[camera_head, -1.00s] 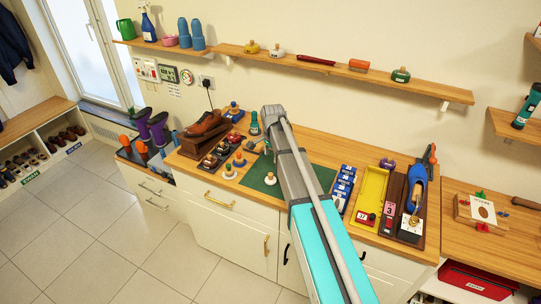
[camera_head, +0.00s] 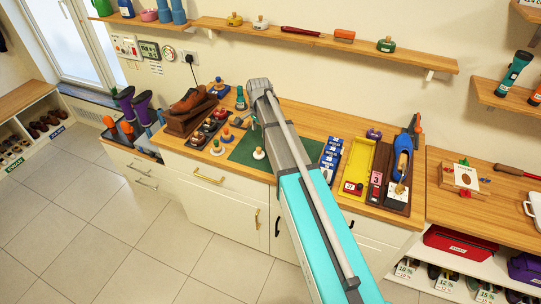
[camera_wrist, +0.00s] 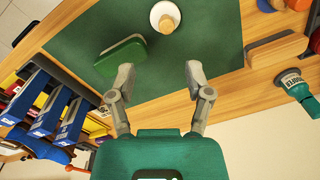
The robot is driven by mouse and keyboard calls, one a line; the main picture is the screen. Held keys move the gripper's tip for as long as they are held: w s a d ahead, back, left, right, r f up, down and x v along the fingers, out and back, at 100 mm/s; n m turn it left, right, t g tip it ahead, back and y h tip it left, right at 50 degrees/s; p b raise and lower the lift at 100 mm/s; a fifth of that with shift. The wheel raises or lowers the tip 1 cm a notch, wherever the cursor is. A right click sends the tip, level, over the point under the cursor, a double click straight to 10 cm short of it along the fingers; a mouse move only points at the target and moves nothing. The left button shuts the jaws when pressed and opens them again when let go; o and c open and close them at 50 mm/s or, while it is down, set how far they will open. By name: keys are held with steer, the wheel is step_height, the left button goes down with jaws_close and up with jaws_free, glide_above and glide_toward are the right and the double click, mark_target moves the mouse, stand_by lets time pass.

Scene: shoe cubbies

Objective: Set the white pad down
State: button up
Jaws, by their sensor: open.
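The white pad (camera_head: 259,154) is a round white disc with a wooden knob. It sits upright on the green mat (camera_head: 284,170), near the mat's front edge. In the wrist view the white pad (camera_wrist: 157,14) lies on the mat at the top, beyond my fingertips and apart from them. My gripper (camera_wrist: 159,74) is open, with nothing between its fingers. In the head view my arm hides the gripper and part of the mat.
A dark green block (camera_wrist: 120,56) lies on the mat close to my left fingertip. A green bottle (camera_wrist: 294,85) and a wooden-backed brush (camera_wrist: 277,50) are at the right. Blue boxes (camera_head: 329,160) and a yellow tray (camera_head: 357,164) stand right of the mat.

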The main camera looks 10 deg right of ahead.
steer(key=s+d+n, duration=0.1)
steer(key=s+n, duration=1.1)
steer(key=s, duration=1.3)
steer(key=shift+s+d, duration=0.3)
